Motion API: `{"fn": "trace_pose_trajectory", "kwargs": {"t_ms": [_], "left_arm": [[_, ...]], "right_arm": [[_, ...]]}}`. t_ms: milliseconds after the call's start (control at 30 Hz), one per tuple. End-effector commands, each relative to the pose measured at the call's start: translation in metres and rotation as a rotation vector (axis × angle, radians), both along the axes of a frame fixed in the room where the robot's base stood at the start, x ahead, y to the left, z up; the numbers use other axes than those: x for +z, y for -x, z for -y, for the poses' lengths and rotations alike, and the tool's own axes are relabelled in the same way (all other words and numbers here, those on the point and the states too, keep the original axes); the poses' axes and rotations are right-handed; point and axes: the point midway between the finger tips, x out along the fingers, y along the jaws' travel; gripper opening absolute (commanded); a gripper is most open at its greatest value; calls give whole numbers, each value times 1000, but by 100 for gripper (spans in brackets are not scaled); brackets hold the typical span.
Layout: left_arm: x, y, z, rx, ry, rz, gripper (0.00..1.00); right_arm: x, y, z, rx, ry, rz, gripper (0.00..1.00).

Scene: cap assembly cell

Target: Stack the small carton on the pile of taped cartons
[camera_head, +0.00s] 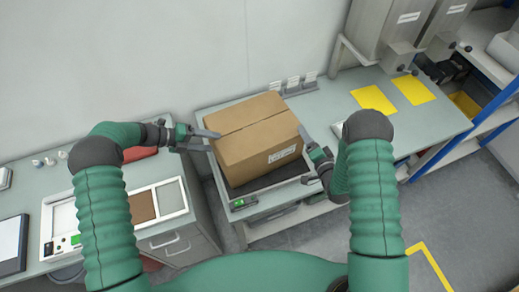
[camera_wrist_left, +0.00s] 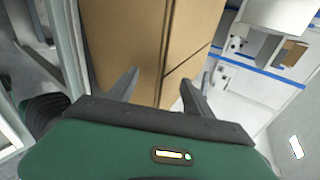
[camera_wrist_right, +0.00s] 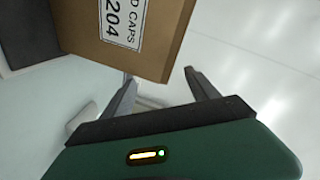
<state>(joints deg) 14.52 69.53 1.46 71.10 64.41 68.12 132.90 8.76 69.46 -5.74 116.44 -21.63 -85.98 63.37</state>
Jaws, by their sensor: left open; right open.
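A brown cardboard carton (camera_head: 255,138) sits on a dark platform (camera_head: 268,182) in the middle of the head view, with a printed label on its near right side. It is the only carton I can make out, and no pile shows. My left gripper (camera_head: 207,140) is open at the carton's left side; its fingers (camera_wrist_left: 160,80) point at the carton (camera_wrist_left: 150,45) in the left wrist view. My right gripper (camera_head: 306,138) is open by the right side; its fingers (camera_wrist_right: 160,78) point toward the carton's lower edge (camera_wrist_right: 125,30) in the right wrist view. Contact is unclear.
A green-grey bench (camera_head: 335,108) runs behind and right of the carton, with two yellow sheets (camera_head: 373,99) and grey dispensers (camera_head: 385,30). A left bench holds a white-framed tray (camera_head: 172,197) and a red item (camera_head: 140,153). Blue-edged shelving (camera_head: 495,110) stands at right.

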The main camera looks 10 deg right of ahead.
Motion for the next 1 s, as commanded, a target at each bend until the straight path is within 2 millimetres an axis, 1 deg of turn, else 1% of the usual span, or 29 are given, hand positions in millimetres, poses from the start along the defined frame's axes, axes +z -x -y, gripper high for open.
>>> {"fn": "trace_pose_trajectory", "kwargs": {"t_ms": [33, 167, 433, 467, 900, 967, 1000], "left_arm": [[-3, 0, 5, -2, 0, 0, 60], [-8, -1, 12, -1, 0, -1, 60], [-9, -2, 13, -1, 0, -1, 60], [-9, -2, 13, -1, 0, -1, 57], [-8, -1, 14, -2, 2, 0, 0], [-8, -1, 14, -2, 2, 0, 0], [-8, -2, 14, -3, 2, 0, 0]], "right_arm": [[-2, -5, -2, 3, 0, -1, 70], [-4, -13, -4, 2, 0, -2, 70], [-4, -15, -4, 2, -1, -2, 70], [-4, -15, -4, 2, -1, -2, 67], [-4, -14, -4, 3, 0, -3, 10], [-5, -14, -4, 3, -1, -4, 2], [-5, -14, -4, 4, -1, -5, 0]]}}
